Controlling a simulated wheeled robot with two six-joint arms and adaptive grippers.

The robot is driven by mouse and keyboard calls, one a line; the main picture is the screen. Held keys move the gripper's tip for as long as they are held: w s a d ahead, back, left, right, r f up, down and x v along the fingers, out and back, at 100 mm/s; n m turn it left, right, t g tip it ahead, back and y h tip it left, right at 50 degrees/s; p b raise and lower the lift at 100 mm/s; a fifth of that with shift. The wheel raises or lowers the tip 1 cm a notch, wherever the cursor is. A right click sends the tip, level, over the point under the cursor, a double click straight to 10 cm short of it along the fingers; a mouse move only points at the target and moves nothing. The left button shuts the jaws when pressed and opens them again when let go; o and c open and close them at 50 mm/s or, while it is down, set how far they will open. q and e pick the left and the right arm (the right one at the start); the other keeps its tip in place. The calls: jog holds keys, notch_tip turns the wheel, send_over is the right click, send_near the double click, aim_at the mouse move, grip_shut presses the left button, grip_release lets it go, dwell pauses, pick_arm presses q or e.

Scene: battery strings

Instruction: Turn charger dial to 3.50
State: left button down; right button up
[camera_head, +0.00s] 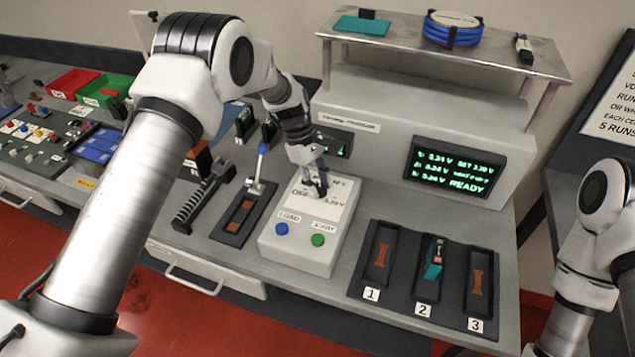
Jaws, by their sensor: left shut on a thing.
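The charger (297,257) is a pale box on the bench with a blue button under LOAD and a green button under START. My left gripper (318,192) points down onto its upper face and is shut on the dial, which its fingers hide. Part of the printed dial scale shows around the fingers, but the pointer and its setting cannot be seen. The display (452,168) behind shows green lines of voltages and READY; its small digits are hard to read. My right arm is at the right edge, and its gripper is out of view.
Three numbered slots (399,286) lie right of the charger; slot 2 holds a teal and red piece (434,262). A lever fixture (243,215) and a black-handled tool (203,197) lie left. A raised shelf (395,49) stands behind.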

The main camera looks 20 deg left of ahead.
pick_arm(q)
jog(key=m, duration=0.2)
jog(key=m+g+y, duration=0.1)
jog(key=m, duration=0.2)
jog(key=shift+d+f+m+g+b, duration=0.15)
jog(key=shift+f+m+g+b, duration=0.15)
jog(key=shift+m+g+b, duration=0.1)
jog(key=m+y, duration=0.1)
jog(key=m, duration=0.1)
jog(key=m+y, duration=0.1)
jog(key=m, duration=0.1)
jog(key=shift+r+m+g+b, duration=0.1)
jog(key=shift+m+g+b, duration=0.2)
jog(key=shift+g, duration=0.1)
jog(key=c, duration=0.8)
grip_release()
jog(key=shift+w+r, duration=0.1)
jog(key=d+v, duration=0.1)
jog(key=v, duration=1.1)
jog(key=shift+a, duration=0.35)
